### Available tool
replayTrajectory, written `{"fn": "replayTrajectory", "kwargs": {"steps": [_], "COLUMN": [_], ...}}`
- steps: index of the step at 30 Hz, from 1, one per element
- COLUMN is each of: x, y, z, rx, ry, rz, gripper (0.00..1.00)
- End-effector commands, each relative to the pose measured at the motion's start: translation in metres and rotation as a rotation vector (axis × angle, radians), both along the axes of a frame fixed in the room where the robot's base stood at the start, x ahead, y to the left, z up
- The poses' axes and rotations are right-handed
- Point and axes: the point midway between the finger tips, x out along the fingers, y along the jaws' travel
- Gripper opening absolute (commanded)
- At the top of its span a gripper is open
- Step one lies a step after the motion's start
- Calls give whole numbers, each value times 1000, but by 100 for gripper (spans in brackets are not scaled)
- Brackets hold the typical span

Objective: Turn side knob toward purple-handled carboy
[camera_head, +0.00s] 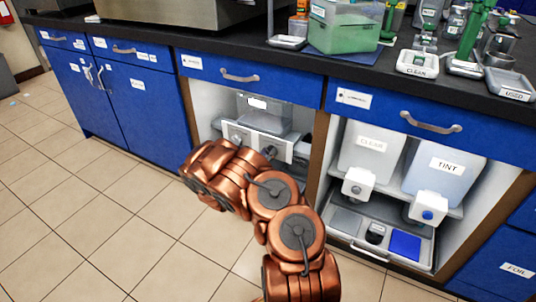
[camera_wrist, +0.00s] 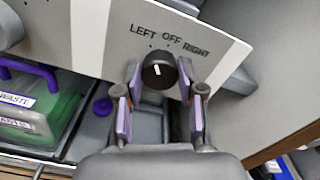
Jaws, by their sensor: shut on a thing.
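In the wrist view my gripper (camera_wrist: 157,82) has its two purple-padded fingers on either side of a round black knob (camera_wrist: 158,69) and is shut on it. The knob sits on a white panel (camera_wrist: 110,50) marked LEFT, OFF and RIGHT. A short white line shows on the knob's face; I cannot tell exactly which mark it points to. A carboy with a purple handle (camera_wrist: 38,76), green contents and a WASTE label stands at the left of the wrist view. In the head view my gripper (camera_head: 268,153) is at the panel in the left open bay, partly hiding it.
The right open bay holds carboys labelled CLEAR (camera_head: 372,150) and TINT (camera_head: 440,170), above a pull-out tray (camera_head: 350,243). Blue drawers (camera_head: 250,77) run above both bays. The counter carries a green-filled tank (camera_head: 345,30) and glassware.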

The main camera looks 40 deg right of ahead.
Motion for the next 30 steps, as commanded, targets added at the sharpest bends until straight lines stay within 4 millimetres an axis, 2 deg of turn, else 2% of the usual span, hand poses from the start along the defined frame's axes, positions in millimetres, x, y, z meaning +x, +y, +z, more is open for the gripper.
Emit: {"fn": "replayTrajectory", "kwargs": {"steps": [12, 27, 28, 30], "x": [-1, 0, 0, 0], "y": [0, 0, 0, 0], "z": [-1, -1, -1, -1], "rx": [-50, -55, -55, -55], "ry": [171, 190, 190, 190], "rz": [-2, -1, -1, -1], "gripper": [4, 4, 40, 47]}}
